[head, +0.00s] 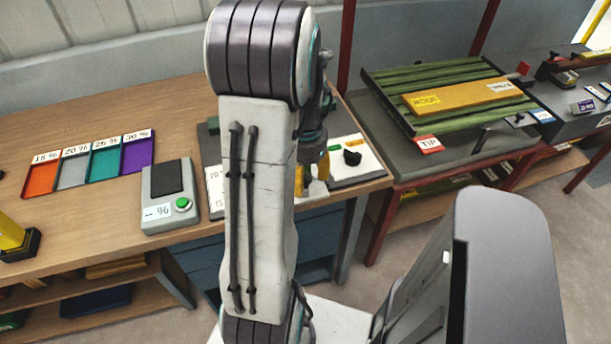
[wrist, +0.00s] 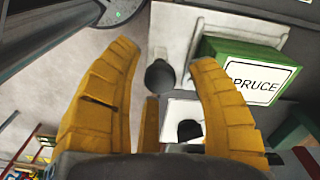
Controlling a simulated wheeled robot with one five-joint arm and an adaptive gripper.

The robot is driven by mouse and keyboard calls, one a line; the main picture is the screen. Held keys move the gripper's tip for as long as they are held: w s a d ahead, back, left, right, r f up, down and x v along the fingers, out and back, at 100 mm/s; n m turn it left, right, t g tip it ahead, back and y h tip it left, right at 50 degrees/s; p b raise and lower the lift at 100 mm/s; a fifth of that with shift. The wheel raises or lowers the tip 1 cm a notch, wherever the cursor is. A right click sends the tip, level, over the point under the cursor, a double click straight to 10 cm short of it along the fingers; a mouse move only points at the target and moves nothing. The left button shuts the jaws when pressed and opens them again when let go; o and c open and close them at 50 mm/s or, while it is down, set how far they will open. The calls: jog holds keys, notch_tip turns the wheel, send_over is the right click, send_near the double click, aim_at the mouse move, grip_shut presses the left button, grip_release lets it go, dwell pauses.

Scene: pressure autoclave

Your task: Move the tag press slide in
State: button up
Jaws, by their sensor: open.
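My gripper (head: 312,178) is open, partly hidden behind my arm in the head view, over the right end of the wooden bench. A green block labelled SPRUCE (wrist: 245,78) is right of the fingers. The knob may belong to the tag press slide, but the slide itself is not clearly shown.
A white panel with a black piece (head: 352,157) lies at the bench's right end. A scale with a green button (head: 170,195) and coloured trays (head: 90,168) are to the left. A green slatted rack (head: 440,85) stands on the table at right.

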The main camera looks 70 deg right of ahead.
jog(key=shift+c, duration=0.2)
grip_shut()
dwell(0.5)
